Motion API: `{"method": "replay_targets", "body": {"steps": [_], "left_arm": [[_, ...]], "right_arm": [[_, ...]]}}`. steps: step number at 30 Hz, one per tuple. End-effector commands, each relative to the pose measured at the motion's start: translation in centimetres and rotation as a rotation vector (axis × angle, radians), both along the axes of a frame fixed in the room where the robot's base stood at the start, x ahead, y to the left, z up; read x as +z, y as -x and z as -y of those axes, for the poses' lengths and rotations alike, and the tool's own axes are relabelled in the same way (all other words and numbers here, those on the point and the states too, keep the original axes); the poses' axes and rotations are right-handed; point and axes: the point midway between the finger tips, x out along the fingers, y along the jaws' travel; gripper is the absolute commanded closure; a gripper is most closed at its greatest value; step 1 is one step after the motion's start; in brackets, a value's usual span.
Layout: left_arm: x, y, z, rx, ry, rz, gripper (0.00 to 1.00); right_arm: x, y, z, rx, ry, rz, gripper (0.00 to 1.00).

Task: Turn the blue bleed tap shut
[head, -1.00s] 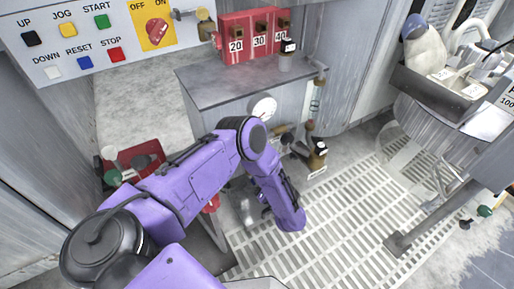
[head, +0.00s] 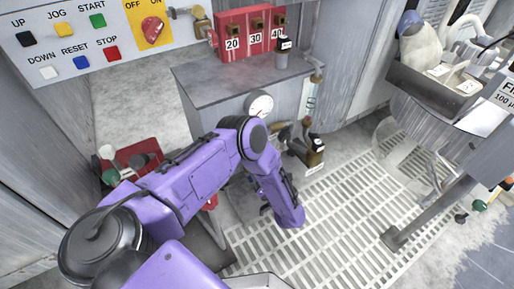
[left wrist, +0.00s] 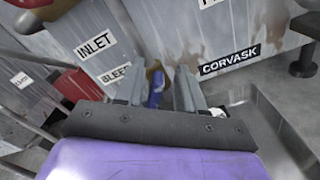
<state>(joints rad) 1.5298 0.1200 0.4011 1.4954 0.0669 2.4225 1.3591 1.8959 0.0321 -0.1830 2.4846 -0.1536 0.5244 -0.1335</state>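The blue bleed tap (left wrist: 156,88) shows in the left wrist view, with a brass part behind it, beside the BLEED label (left wrist: 115,73) on the grey wall. My left gripper (left wrist: 160,92) is open, with one finger on each side of the blue handle. Gaps seem to show between handle and fingers; I cannot tell whether either finger touches it. In the head view my purple left arm hides the tap, and the left gripper's fingers cannot be made out. My right gripper is not in view.
A red part (left wrist: 78,86) is left of the gripper, near the INLET label (left wrist: 95,45). A red tray (head: 140,158) is at left.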

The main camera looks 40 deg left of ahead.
Motion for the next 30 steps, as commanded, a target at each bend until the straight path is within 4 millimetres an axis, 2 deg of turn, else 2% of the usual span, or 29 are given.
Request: {"method": "replay_targets", "body": {"steps": [5, 8, 14, 18, 21, 30], "left_arm": [[0.1, 0.1, -0.1, 0.003, -0.001, 0.000, 0.62], [0.3, 0.4, 0.9, 0.002, -0.001, 0.000, 0.62], [0.4, 2.2, 5.3, -0.002, 0.000, -0.002, 0.62], [0.3, 3.3, 8.0, -0.001, 0.000, 0.000, 0.62], [0.1, 3.8, 9.1, 0.001, -0.001, -0.001, 0.62], [0.0, 4.0, 9.7, 0.002, 0.000, 0.000, 0.62]], "right_arm": [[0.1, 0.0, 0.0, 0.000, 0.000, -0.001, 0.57], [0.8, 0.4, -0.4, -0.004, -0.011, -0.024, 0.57], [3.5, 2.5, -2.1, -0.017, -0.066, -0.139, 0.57], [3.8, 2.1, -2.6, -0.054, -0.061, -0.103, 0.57], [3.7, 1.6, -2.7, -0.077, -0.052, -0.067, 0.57], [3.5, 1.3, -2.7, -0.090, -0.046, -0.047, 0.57]]}}
